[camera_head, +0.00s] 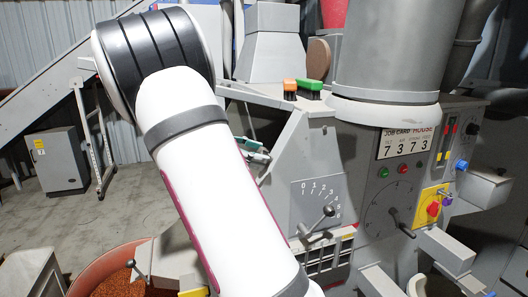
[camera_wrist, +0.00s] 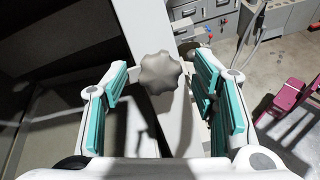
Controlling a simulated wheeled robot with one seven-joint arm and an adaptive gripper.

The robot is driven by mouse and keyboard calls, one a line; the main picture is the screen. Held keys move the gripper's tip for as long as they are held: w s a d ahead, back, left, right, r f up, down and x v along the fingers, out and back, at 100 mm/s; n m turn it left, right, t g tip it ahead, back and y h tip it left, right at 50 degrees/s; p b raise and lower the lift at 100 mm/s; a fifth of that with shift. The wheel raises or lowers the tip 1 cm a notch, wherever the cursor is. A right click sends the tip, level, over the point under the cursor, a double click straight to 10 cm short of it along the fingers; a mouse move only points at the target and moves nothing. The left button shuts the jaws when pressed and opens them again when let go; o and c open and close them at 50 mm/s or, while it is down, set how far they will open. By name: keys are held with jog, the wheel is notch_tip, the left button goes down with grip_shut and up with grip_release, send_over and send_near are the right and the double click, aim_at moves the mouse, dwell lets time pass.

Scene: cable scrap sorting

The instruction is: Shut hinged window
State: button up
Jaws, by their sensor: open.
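In the wrist view my gripper (camera_wrist: 160,78) is open, its two teal-padded fingers apart on either side. A grey lobed knob (camera_wrist: 163,73) shows between the fingers; I cannot tell whether either pad touches it. The knob is at a pale upright strip (camera_wrist: 150,28), with a dark area to its left. I cannot tell for sure whether this strip is the hinged window's frame, or how far the window stands open. In the head view my white arm hides much of the middle, and only a small teal part of my gripper (camera_head: 255,152) shows beside the grey machine.
The machine carries a lever dial (camera_head: 318,205), a round dial (camera_head: 389,210) and a job card (camera_head: 405,144). A reddish tub (camera_head: 105,268) stands lower left. A pink object (camera_wrist: 288,97) is at right in the wrist view.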

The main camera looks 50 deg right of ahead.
jog(key=shift+x, duration=0.95)
grip_shut()
